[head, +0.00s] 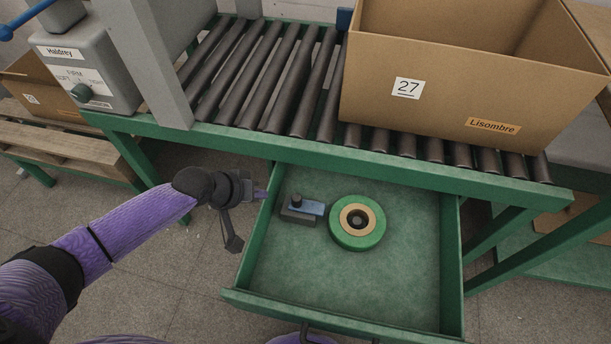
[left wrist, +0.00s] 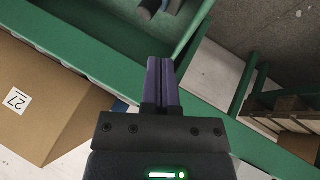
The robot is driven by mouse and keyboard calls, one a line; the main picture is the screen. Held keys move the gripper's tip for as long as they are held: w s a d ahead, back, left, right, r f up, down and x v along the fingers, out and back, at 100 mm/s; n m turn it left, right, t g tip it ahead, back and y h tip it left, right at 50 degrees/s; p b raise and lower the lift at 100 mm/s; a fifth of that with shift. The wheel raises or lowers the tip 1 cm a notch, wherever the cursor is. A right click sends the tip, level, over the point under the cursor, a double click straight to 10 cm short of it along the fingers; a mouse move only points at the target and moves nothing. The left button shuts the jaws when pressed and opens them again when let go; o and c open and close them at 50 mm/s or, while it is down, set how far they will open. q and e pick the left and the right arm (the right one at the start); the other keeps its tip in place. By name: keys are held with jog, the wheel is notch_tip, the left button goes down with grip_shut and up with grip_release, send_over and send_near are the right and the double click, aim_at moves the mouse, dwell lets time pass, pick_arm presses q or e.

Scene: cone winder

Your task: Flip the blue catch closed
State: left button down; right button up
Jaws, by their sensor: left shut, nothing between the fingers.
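Several blue parts show, and I cannot tell for sure which is the catch. A small block with a blue top and a dark knob (head: 303,208) lies in the open drawer's left back corner. A blue lever (head: 27,17) with a ball end sticks out from the grey machine at the upper left. A small blue piece (head: 344,19) shows behind the carton's left edge. My left gripper (head: 260,194) is shut and empty at the drawer's left wall, left of the block. Its closed purple fingers show in the left wrist view (left wrist: 161,65). My right gripper is out of view.
The green drawer (head: 330,290) also holds a green tape roll (head: 359,221) with a tan core. Above it, the roller conveyor (head: 270,75) carries an open carton (head: 440,95) marked 27. A grey control box (head: 85,72) stands at left. The floor left of the drawer is clear.

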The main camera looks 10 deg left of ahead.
pick_arm(q)
jog(key=shift+s+a, duration=0.15)
jog(key=shift+s, duration=0.1)
jog(key=shift+w+f, duration=0.1)
jog(key=shift+f, duration=0.05)
jog(key=b, duration=0.7)
send_near(309, 203)
jog(key=w+a+f, duration=0.2)
jog(key=a+f, duration=0.1)
jog(key=shift+f, duration=0.3)
jog(key=shift+w+d+f, duration=0.2)
jog(key=shift+w+f, duration=0.05)
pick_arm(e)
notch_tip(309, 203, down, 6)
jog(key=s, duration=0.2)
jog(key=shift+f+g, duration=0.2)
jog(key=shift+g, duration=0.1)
pick_arm(q)
jog(key=shift+d+r, duration=0.1)
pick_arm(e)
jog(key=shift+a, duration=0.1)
pick_arm(q)
jog(key=d+p, duration=0.1)
jog(key=d, duration=0.2)
jog(key=shift+d+r+p, duration=0.1)
jog(key=shift+d+p, duration=0.25)
jog(key=shift+d, duration=0.25)
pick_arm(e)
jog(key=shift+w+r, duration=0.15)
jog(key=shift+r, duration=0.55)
